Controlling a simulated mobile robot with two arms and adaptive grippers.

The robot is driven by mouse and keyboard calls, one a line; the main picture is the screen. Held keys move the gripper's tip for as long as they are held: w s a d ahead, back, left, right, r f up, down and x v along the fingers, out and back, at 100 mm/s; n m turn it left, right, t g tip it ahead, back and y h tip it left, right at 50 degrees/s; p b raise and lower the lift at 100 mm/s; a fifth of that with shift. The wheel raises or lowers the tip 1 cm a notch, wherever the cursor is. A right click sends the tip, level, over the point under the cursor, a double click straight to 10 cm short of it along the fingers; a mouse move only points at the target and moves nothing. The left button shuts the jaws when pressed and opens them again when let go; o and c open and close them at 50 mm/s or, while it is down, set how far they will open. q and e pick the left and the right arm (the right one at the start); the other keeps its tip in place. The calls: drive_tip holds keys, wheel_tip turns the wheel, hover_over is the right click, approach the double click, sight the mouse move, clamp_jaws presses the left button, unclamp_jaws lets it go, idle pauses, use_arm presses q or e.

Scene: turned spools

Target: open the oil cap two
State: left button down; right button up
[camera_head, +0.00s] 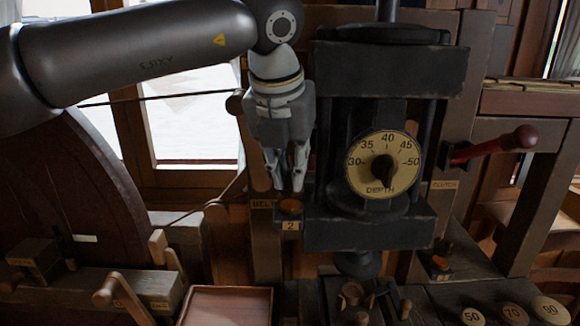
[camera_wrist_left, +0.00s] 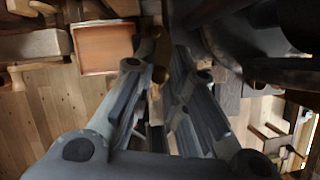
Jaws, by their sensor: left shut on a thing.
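Oil cap two (camera_head: 291,206) is a small orange-brown round piece on a dark block above a label marked 2, left of the depth dial. My left gripper (camera_head: 286,186) comes down from above with its fingertips at the cap. It is shut on the cap; the exact contact is hard to see. In the left wrist view a brownish piece, which looks like the cap (camera_wrist_left: 154,50), shows at the ends of the gripper's fingers (camera_wrist_left: 158,72). My right gripper is in neither view.
The dark machine head with its depth dial (camera_head: 383,164) stands close to the right of the gripper. A wooden lever (camera_head: 256,150) is close on the left. A red-handled lever (camera_head: 495,145) sticks out at right. A shallow wooden tray (camera_head: 228,307) lies below.

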use_arm(q)
drive_tip(key=shift+a, duration=0.1)
drive_tip(key=shift+a+m+h+b, duration=0.3)
drive_tip(key=shift+m+h+b, duration=0.1)
drive_tip(key=shift+m, duration=0.7)
drive_tip(key=shift+w+a+m+g+h, duration=0.15)
drive_tip(key=shift+a+m+h, duration=0.1)
drive_tip(key=shift+m, duration=0.35)
drive_tip(key=shift+w+a+m+g+h, duration=0.1)
drive_tip(key=shift+a+m+g+h, duration=0.1)
drive_tip(key=shift+m, duration=0.4)
drive_tip(key=m, duration=0.1)
drive_tip(key=m+p, duration=0.1)
drive_tip(key=shift+w+a+r+m+g+h+p, duration=0.15)
drive_tip(key=shift+w+a+m+g+h+p, duration=0.1)
drive_tip(key=shift+a+m+g+p, duration=0.1)
drive_tip(key=shift+w+a+m+g+h+p, duration=0.2)
drive_tip(key=shift+m+p, duration=0.25)
drive_tip(key=shift+m, duration=0.25)
drive_tip(key=shift+w+a+m+g+h+p, duration=0.1)
drive_tip(key=shift+a+m+g+h+p, duration=0.1)
drive_tip(key=shift+m+p, duration=0.35)
drive_tip(key=shift+m, duration=0.3)
drive_tip(key=c, duration=1.4)
unclamp_jaws()
drive_tip(key=shift+c, duration=0.2)
